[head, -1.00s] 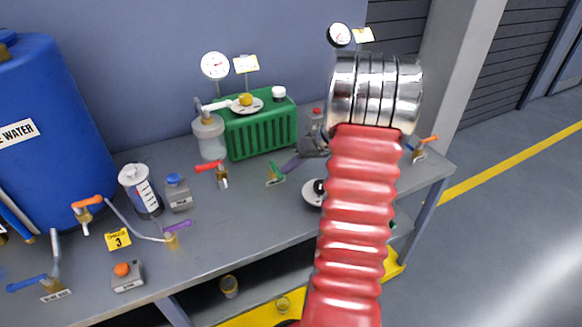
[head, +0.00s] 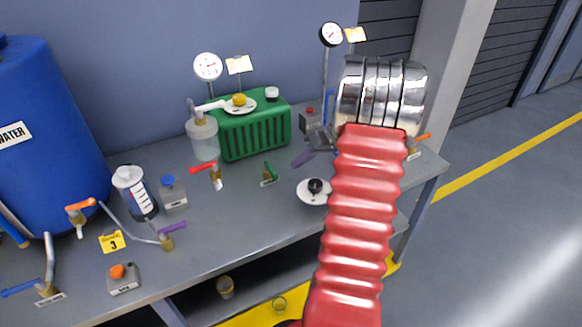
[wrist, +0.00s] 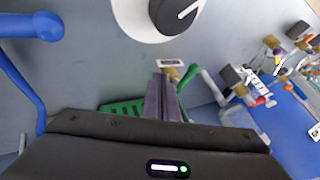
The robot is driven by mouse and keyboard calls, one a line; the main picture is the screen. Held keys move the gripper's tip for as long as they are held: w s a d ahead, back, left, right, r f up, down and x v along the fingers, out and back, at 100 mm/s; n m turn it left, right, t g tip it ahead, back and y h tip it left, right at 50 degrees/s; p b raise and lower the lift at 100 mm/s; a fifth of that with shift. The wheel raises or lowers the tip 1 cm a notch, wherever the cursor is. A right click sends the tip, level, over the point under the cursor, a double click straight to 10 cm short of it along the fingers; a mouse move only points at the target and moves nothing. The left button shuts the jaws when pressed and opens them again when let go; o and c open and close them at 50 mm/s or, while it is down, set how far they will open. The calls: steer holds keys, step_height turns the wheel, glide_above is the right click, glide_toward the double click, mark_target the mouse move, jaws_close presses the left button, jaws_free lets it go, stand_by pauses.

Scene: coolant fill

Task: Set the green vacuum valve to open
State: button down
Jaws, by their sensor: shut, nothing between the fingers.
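The green valve (head: 270,170) stands on the bench in front of the ribbed green unit, with a short green lever on a brass body and a small label at its foot. Its lever slants down to the right in the head view. In the wrist view the green valve (wrist: 188,75) shows just beyond and right of my fingertips. My gripper (head: 295,164) is shut and empty, its purple-grey fingers pointing toward the valve from the right, with a visible gap in the head view. The gripper also shows in the wrist view (wrist: 164,78). My red arm hides part of the bench.
A red-handled valve (head: 207,168) stands left of the green one. The ribbed green unit (head: 255,133) is behind. A white disc with a black knob (head: 312,190) lies near the front right. Bare bench lies in front of the green valve.

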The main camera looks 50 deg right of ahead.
steer(key=v, duration=0.7)
steer(key=shift+d+r, duration=0.25)
steer(key=shift+r, duration=0.05)
steer(key=shift+s, duration=0.1)
steer(key=w+a+r+n+g+h, duration=0.15)
steer(key=a+r, duration=0.25)
steer(key=a, duration=0.8)
steer(key=w+a+r+g, duration=0.15)
steer(key=a+r, duration=0.25)
steer(key=a, duration=0.8)
steer(key=s+a+r+h, duration=0.1)
steer(key=s+a, duration=0.6)
steer(key=a, duration=0.3)
steer(key=s+a+r+n+t+h, duration=0.1)
steer(key=s+a, duration=0.6)
steer(key=a, duration=0.3)
steer(key=shift+s+t, duration=0.2)
steer(key=shift+t, duration=0.1)
steer(key=shift+h, duration=0.25)
